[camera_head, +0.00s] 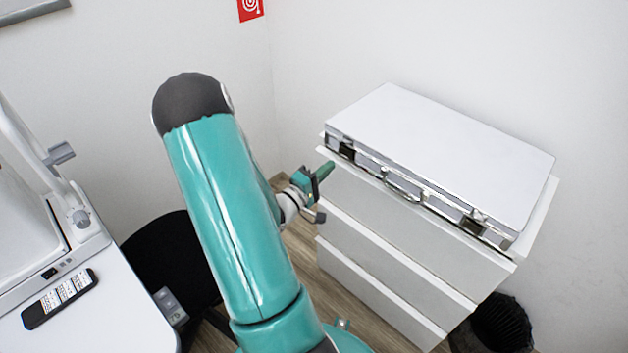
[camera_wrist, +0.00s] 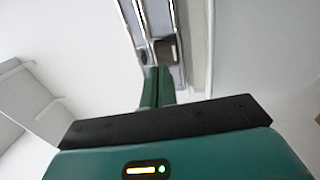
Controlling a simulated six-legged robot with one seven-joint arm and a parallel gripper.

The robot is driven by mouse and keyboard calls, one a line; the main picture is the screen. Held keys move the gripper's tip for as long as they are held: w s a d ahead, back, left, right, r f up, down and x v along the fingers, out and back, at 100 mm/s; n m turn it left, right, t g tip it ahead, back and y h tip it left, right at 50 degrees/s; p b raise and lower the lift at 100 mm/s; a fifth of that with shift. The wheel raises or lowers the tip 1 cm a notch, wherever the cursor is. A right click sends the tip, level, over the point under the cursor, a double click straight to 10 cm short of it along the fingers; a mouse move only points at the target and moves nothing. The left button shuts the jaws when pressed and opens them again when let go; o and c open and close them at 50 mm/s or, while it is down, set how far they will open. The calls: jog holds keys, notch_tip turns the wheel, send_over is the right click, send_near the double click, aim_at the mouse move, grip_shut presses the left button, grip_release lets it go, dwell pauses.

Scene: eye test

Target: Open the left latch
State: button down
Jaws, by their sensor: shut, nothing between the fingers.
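A silver-white case (camera_head: 440,150) lies closed on top of a white drawer cabinet. Its left latch (camera_head: 347,151) is a dark patch with metal on the front edge, near the left corner. A latch also shows in the wrist view (camera_wrist: 166,48), just beyond the fingertips. The right latch (camera_head: 474,222) and a handle (camera_head: 402,185) are further along the same edge. My gripper (camera_head: 329,167) is shut and empty, just in front of and below the left latch. Its green fingers (camera_wrist: 157,72) point at the case edge. I cannot tell whether they touch it, or the latch's exact position.
The white drawer cabinet (camera_head: 385,255) stands against the wall. A dark bin (camera_head: 505,322) is on the floor at its right. A white table (camera_head: 110,315) with a black remote (camera_head: 60,298) is at left, beside a black chair (camera_head: 165,255).

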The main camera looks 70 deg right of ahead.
aim_at(346, 151)
jog(key=x, duration=0.5)
jog(key=shift+d, duration=0.1)
